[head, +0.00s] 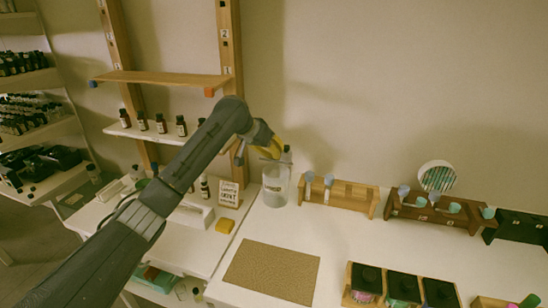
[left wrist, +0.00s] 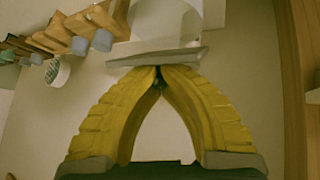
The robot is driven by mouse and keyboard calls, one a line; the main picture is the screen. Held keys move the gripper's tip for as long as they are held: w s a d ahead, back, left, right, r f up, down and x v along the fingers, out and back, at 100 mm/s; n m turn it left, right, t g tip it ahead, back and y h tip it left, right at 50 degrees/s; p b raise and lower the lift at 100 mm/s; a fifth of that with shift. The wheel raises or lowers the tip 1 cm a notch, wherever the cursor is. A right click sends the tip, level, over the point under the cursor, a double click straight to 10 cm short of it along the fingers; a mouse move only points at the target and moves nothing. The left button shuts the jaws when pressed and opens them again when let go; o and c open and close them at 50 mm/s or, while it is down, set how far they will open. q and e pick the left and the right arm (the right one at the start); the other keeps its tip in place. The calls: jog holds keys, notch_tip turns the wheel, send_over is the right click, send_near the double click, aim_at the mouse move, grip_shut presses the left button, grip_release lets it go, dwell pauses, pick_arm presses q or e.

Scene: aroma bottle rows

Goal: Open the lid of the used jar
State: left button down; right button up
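A clear glass jar (head: 275,188) stands near the back of the white table, left of centre, in the head view. My left gripper (head: 272,149), with yellow fingers, is just above the jar's mouth and partly hides its top. In the left wrist view the fingertips (left wrist: 159,68) come together right at a pale flat plate, apparently the lid (left wrist: 128,53), with a whitish round body (left wrist: 165,18) beyond it. A small dark spot shows between the tips; I cannot tell whether they pinch a knob. My right gripper is not in view.
A wooden rack (head: 345,196) stands close to the jar's right. Black-lidded jars (head: 404,287) are at the front right. A brown mat (head: 272,271) lies in front.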

pick_arm(q)
jog(key=shift+w+d+r+g, duration=0.15)
jog(key=shift+w+g, duration=0.1)
jog(key=shift+g, duration=0.15)
dwell(0.3)
jog(key=c, duration=1.4)
grip_release()
jog(key=shift+o, duration=1.1)
jog(key=shift+d, duration=0.15)
jog(key=shift+s+a+r, duration=0.1)
jog(key=shift+a+r, duration=0.3)
jog(key=shift+r, duration=0.05)
jog(key=v, duration=1.1)
jog(key=shift+d, duration=0.2)
